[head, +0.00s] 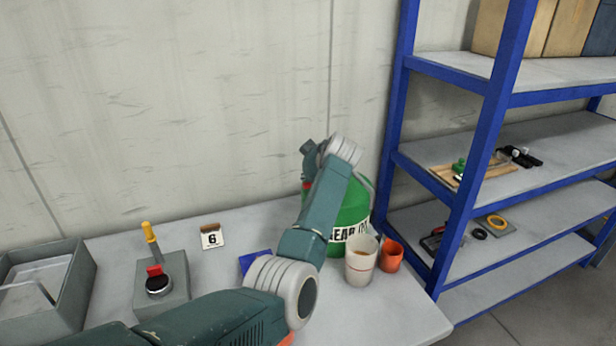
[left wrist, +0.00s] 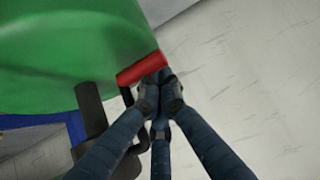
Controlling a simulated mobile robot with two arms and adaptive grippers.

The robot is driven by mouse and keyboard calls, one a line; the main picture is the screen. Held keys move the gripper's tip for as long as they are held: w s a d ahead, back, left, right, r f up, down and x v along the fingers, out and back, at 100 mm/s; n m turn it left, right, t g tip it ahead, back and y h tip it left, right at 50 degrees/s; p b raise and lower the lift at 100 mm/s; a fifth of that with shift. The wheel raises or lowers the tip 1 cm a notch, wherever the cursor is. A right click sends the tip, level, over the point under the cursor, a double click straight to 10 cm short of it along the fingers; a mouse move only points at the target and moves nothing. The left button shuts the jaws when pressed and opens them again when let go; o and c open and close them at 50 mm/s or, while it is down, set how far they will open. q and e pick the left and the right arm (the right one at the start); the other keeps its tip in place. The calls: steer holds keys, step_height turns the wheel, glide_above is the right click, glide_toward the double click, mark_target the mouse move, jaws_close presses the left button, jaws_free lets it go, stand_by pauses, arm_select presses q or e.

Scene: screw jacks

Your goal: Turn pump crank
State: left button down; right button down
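The green drum (head: 354,206) with a gear oil label stands against the wall, partly hidden by my left arm. The pump crank's red grip (left wrist: 142,68) sticks out beside the drum, with a dark bent link (left wrist: 128,97) near it. A bit of red shows at the drum's left side in the head view. My left gripper (left wrist: 161,98) has its dark fingers drawn together at the right end of the red grip. Its fingertips appear closed on it, though their far ends are partly hidden. In the head view my forearm hides most of the crank. My right gripper is not in view.
A white cup (head: 361,263) and an orange cup (head: 391,256) stand close in front of the drum. A control box (head: 175,293) with a yellow lever and a grey bin (head: 78,292) stand at the left. A blue shelf rack (head: 470,188) is at the right.

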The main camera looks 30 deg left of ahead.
arm_select(q)
steer(key=shift+s+f, duration=0.15)
steer(key=shift+f, duration=0.25)
stand_by(0.4)
